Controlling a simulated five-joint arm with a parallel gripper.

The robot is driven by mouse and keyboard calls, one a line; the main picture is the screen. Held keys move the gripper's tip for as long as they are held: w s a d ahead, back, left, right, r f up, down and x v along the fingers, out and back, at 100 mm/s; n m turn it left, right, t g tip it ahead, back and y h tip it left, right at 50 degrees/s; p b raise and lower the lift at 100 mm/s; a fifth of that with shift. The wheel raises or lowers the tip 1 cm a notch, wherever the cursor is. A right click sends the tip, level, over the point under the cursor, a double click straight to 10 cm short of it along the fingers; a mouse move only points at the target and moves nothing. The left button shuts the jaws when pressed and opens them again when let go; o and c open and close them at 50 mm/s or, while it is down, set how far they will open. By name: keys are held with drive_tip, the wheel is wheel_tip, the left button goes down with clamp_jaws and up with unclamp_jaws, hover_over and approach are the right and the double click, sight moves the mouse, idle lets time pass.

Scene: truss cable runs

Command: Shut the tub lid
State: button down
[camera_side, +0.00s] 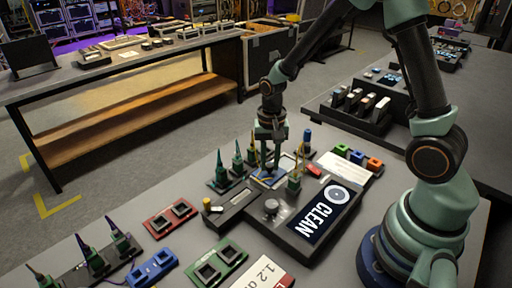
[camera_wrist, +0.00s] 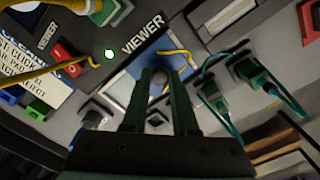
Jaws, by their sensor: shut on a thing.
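My gripper (camera_side: 270,168) points down over the viewer, a unit with a blue panel (camera_wrist: 138,88) and a "VIEWER" label (camera_wrist: 145,38). In the wrist view its two green fingers (camera_wrist: 160,85) are closed around a small grey round piece (camera_wrist: 159,83), in front of the blue panel. What that piece belongs to is hidden. I cannot tell for certain which part is the tub lid.
Green connectors with cables (camera_side: 238,160) stand left of my gripper. Red (camera_side: 171,217), blue (camera_side: 153,268) and green (camera_side: 217,262) socket blocks lie nearer. Coloured blocks (camera_side: 357,157) stand to the right. Yellow and teal cables (camera_wrist: 215,65) run close to my fingers.

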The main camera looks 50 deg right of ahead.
drive_tip(key=d, duration=0.7)
drive_tip(key=shift+d, duration=0.25)
drive_tip(key=c, duration=0.7)
unclamp_jaws()
wheel_tip(320, 180, up, 12)
drive_tip(key=shift+r, duration=0.1)
drive_tip(key=s+a+r+n+t, duration=0.2)
drive_tip(key=s+a+n, duration=0.1)
drive_tip(key=s+a+r+n+t, duration=0.1)
drive_tip(key=s+a+r+n, duration=0.2)
drive_tip(key=s+a+r+n+t, duration=0.2)
drive_tip(key=s+a+r+n, duration=0.1)
drive_tip(key=shift+a+t, duration=0.15)
drive_tip(key=shift+t, duration=0.15)
